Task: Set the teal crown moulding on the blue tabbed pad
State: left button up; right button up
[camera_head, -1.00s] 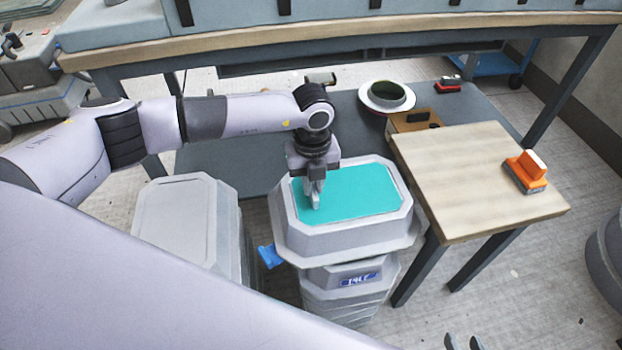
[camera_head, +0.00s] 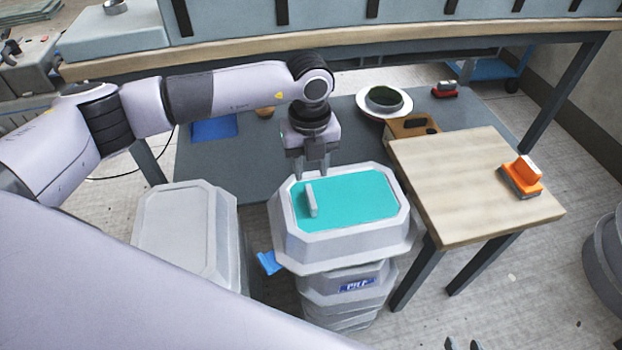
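The teal-topped moulding (camera_head: 350,199), a grey eight-sided shell with a teal top panel, lies on a stack of grey moulds (camera_head: 335,312). A small pale upright grip (camera_head: 311,198) stands on its teal face. A blue tab (camera_head: 268,262) sticks out at the stack's left, below the moulding's rim; any pad under the moulding is hidden. Only the fingertips of my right gripper (camera_head: 464,344) show at the bottom edge, spread apart.
A wooden-topped table (camera_head: 470,185) stands close to the right, with an orange tool (camera_head: 523,177) on it. Another grey mould (camera_head: 185,225) stands to the left. A workbench (camera_head: 350,45) crosses behind. A white-rimmed round piece (camera_head: 384,101) lies behind the moulding.

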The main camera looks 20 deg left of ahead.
pick_arm(q)
jog(key=shift+r, duration=2.4)
jog(key=shift+s, duration=0.1)
